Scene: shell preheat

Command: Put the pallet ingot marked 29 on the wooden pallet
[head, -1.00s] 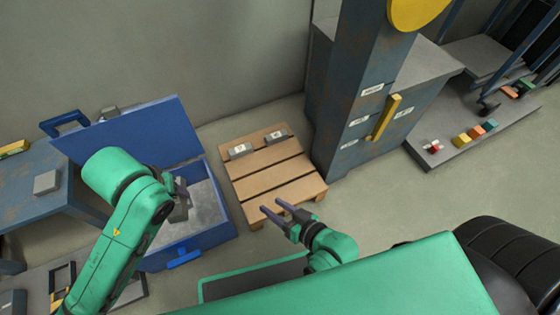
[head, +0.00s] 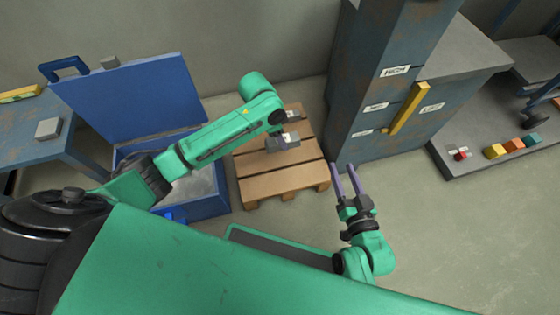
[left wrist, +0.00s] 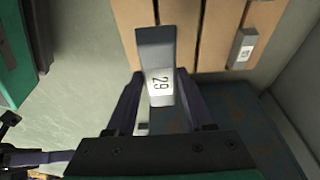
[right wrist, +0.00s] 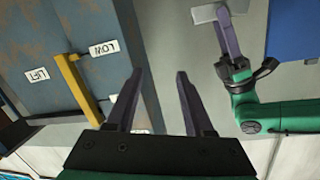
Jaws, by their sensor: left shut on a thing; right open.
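The ingot marked 29 (left wrist: 158,60) is grey with a white label. My left gripper (left wrist: 160,90) is shut on it, one finger on each side. In the head view the held ingot (head: 283,143) is over the wooden pallet (head: 284,184); whether it touches the boards is unclear. Another grey ingot (head: 292,115) lies on the pallet's far part, and a labelled one shows in the left wrist view (left wrist: 243,50). My left forearm covers the pallet's far left part. My right gripper (head: 345,170) is open and empty, right of the pallet's near corner.
The blue chest (head: 135,95) stands open left of the pallet, partly behind my left arm. A rusty blue cabinet (head: 375,110) with a yellow handle (head: 408,108) rises close to the pallet's right. A grey block (head: 48,128) lies on the left bench.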

